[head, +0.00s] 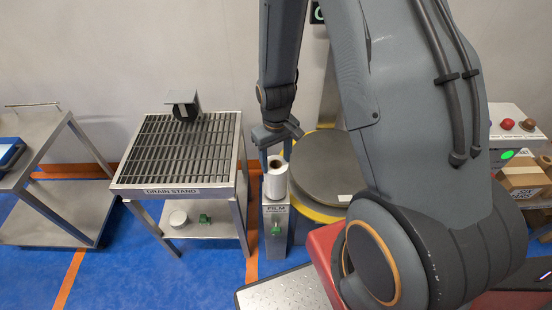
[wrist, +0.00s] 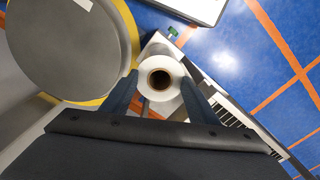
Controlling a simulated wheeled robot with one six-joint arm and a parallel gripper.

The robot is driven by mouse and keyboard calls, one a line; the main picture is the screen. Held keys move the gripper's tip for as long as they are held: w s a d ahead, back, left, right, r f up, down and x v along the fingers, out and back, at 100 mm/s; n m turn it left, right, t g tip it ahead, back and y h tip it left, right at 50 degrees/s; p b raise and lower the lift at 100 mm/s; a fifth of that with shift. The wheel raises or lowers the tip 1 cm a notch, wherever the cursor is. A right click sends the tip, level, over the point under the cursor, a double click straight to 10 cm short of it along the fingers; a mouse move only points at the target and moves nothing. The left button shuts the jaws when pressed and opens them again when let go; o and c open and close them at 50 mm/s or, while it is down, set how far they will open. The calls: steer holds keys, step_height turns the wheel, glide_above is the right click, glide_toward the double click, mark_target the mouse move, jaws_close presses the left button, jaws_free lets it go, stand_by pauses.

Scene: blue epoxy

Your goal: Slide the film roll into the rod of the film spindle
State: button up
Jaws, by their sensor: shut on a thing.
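The film roll (head: 275,183) is white and upright, with a brown cardboard core that shows in the wrist view (wrist: 160,63). My gripper (head: 275,150) is shut on the roll, with one finger on each side of it, as the wrist view also shows (wrist: 160,92). The film spindle (head: 276,222) is a narrow grey stand labelled FILM, directly below the roll in the head view. Its rod is not visible, and the core looks dark inside. I cannot tell whether the roll rests on the stand or hangs just above it, or whether the rod is inside the core.
A round grey turntable (head: 325,163) with a yellow rim stands close to the right of the spindle. A slatted drain stand (head: 180,192) is to its left, with a dark object (head: 184,107) on top. Blue floor (head: 225,270) is clear in front of the drain stand.

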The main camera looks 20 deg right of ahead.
steer(key=shift+f+b, duration=0.35)
steer(key=shift+f, duration=0.25)
steer(key=o, duration=1.5)
steer(key=shift+c, duration=0.2)
step_height(320, 180, up, 5)
steer(key=p, duration=0.4)
step_height(320, 180, up, 8)
steer(key=b, duration=0.1)
steer(key=shift+b, duration=0.4)
